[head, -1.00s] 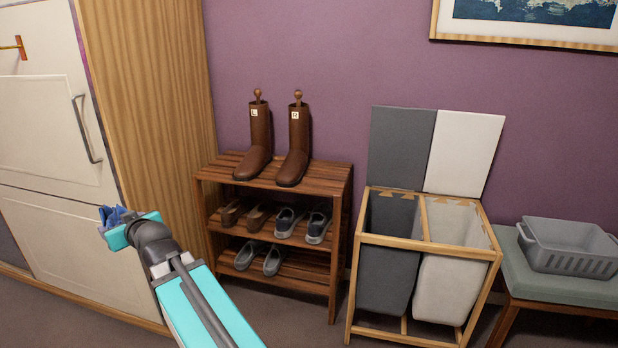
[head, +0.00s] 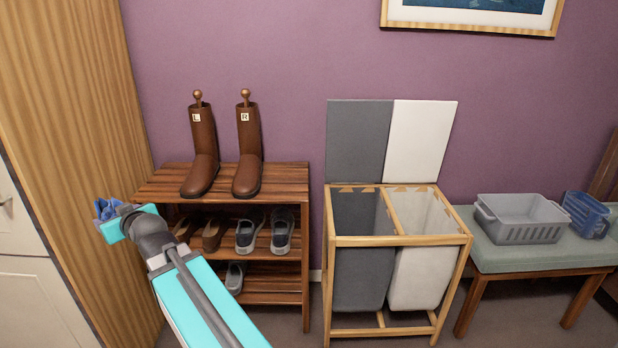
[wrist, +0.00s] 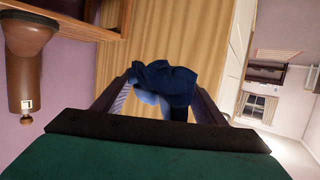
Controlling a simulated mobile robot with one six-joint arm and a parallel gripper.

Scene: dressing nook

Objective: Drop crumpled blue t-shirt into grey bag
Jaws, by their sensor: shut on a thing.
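The crumpled blue t-shirt (wrist: 163,85) is bunched between the fingers of my gripper (wrist: 160,95) in the wrist view. In the head view my gripper (head: 106,208) is at the left, in front of the wooden cabinet side, with a bit of the blue t-shirt (head: 103,207) showing. My gripper is shut on the shirt and holds it in the air. The grey bag (head: 361,268) hangs in the left half of a wooden hamper frame, well to the right of my gripper. Its grey lid (head: 358,140) stands up against the wall and its top is open.
A white bag (head: 419,272) hangs beside the grey one, its lid also up. A shoe rack (head: 290,176) with brown boots (head: 203,150) on top stands between my gripper and the hamper. A bench (head: 500,258) at the right bears a grey basket (head: 525,231) and a blue basket (head: 583,213).

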